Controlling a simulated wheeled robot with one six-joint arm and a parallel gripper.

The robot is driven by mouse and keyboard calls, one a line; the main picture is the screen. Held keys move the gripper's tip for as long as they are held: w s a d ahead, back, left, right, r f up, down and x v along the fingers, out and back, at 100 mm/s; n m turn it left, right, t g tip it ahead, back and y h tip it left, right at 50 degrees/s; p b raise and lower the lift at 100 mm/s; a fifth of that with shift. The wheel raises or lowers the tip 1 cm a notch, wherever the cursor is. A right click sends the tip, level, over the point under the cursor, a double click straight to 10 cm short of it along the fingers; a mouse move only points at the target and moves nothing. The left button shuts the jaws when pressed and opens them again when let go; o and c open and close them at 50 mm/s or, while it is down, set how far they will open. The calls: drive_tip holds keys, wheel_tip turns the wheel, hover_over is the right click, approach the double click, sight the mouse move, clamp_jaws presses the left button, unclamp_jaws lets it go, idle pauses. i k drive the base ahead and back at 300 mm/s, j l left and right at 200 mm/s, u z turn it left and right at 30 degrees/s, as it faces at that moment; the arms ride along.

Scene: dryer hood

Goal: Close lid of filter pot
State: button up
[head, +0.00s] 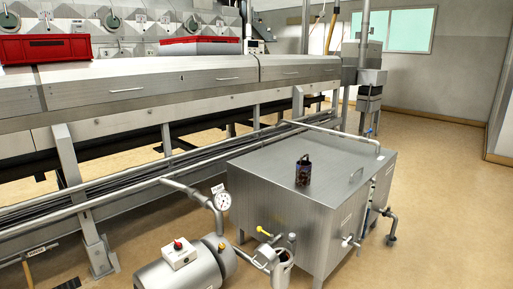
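What looks like the filter pot (284,272) is a small metal cylinder at the bottom centre, in front of the steel tank. Its top seems open, with a dark mouth. A metal fitting (262,257) sits against its left side; I cannot tell if this is the lid. A yellow-handled valve (264,232) and a short upright pipe stand just behind it. The lower part of the pot is cut off by the picture edge. My gripper is not in view.
A pump motor (185,268) and a pressure gauge (222,201) are left of the pot. The long dryer hood (190,85) runs behind. Floor (445,190) is clear at right.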

sight(268, 258)
drive_tip(key=i+j+z, duration=0.1)
drive_tip(key=i, duration=0.4)
drive_tip(key=i+j+z, duration=0.1)
drive_tip(key=i+j, duration=0.25)
drive_tip(key=i, duration=0.15)
